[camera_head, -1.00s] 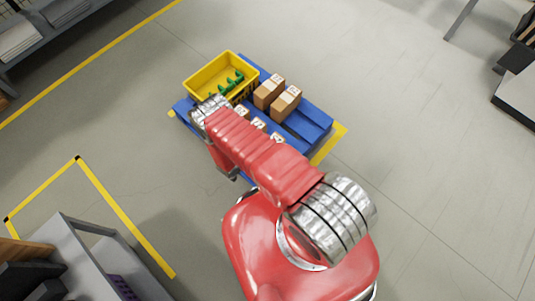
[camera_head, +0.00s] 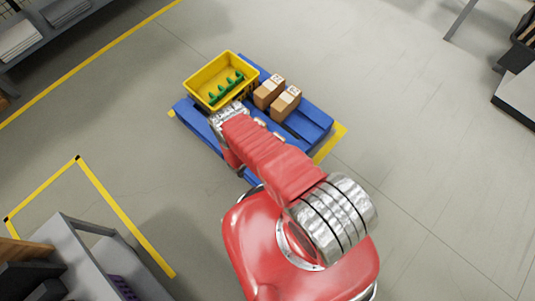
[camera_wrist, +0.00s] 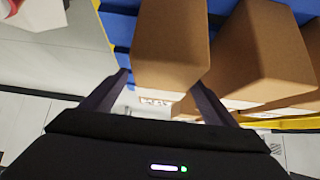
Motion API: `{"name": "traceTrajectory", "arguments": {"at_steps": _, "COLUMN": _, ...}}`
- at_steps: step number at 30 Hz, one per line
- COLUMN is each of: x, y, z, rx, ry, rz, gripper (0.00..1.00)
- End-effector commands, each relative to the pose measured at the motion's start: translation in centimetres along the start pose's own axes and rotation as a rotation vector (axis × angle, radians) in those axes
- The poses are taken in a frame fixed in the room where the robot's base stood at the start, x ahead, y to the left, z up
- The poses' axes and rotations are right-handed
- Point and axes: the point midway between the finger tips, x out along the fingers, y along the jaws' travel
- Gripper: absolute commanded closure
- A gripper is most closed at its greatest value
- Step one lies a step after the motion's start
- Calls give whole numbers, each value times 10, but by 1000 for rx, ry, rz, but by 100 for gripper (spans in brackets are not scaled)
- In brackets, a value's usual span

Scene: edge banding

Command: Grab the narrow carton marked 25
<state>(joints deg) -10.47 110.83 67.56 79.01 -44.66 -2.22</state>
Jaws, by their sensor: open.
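In the wrist view my gripper (camera_wrist: 162,82) is open, its two dark fingers on either side of the lower end of a brown carton (camera_wrist: 170,42). A white label shows at that carton's lower edge, too small to read, and I cannot tell whether the fingers touch it. A wider-looking brown carton (camera_wrist: 262,55) stands just right of it. In the head view two brown cartons, one at the left (camera_head: 268,93) and one at the right (camera_head: 285,105), stand on a blue pallet (camera_head: 318,119). I cannot read which is marked 25. My arm mostly hides the nearer cartons and my gripper there.
A yellow bin (camera_head: 205,72) holding several green pieces (camera_head: 226,88) stands at the pallet's far left. A grey bench (camera_head: 75,245) is at the lower left. The grey floor right of the pallet is clear.

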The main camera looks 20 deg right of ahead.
Motion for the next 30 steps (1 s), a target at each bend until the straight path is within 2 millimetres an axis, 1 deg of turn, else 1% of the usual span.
{"name": "traceTrajectory", "arguments": {"at_steps": 6, "x": 22, "y": 0, "z": 3, "rx": 2, "ry": 0, "rz": 2, "gripper": 20}}
{"name": "traceTrajectory", "arguments": {"at_steps": 12, "x": 38, "y": 0, "z": 2, "rx": 1, "ry": 0, "rz": 1, "gripper": 20}}
{"name": "traceTrajectory", "arguments": {"at_steps": 16, "x": 41, "y": -1, "z": 2, "rx": 0, "ry": 0, "rz": 1, "gripper": 20}}
{"name": "traceTrajectory", "arguments": {"at_steps": 30, "x": 40, "y": -1, "z": 2, "rx": 0, "ry": 0, "rz": 1, "gripper": 20}}
